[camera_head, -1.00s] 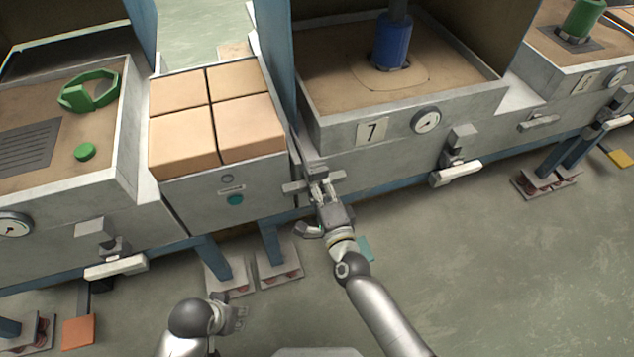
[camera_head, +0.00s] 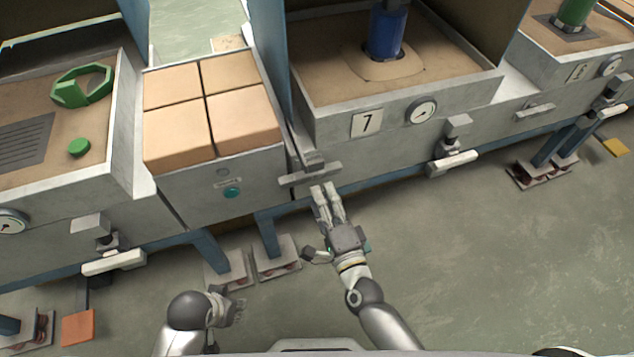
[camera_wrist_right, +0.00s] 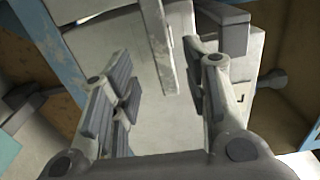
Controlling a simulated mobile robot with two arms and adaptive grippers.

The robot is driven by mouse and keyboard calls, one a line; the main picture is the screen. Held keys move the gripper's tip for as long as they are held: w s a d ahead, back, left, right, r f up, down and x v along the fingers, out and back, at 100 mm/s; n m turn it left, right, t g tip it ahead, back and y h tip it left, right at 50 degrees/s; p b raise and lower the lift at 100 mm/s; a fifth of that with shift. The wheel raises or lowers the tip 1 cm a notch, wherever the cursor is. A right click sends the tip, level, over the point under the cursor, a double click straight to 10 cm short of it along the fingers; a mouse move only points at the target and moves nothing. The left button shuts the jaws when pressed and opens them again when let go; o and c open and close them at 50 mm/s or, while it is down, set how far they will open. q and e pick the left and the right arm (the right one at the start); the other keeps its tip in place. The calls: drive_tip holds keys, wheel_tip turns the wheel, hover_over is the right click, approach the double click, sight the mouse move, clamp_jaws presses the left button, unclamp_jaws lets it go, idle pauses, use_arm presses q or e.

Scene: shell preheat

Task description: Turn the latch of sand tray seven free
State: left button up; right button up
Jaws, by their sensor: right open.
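Sand tray seven (camera_head: 316,118) carries a white plate marked 7 (camera_head: 366,123) on its front wall. Its latch (camera_head: 310,174), a pale grey crossbar, sits low at the front's left end, roughly level with a slight tilt. My right gripper (camera_head: 326,188) is open and empty just below and in front of the latch, apparently clear of it. In the right wrist view a pale bar (camera_wrist_right: 158,45), which looks like the latch, ends between the spread fingers. My left gripper (camera_head: 235,308) is low at the left, away from the tray; its fingers are too small to judge.
A second handle (camera_head: 452,163) and a round gauge (camera_head: 422,112) are on tray seven's front. A bin of tan blocks (camera_head: 215,178) adjoins on the left. A blue cylinder (camera_head: 387,32) stands in the sand. Open floor (camera_head: 480,260) lies at right.

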drive_tip(key=shift+v, duration=2.3)
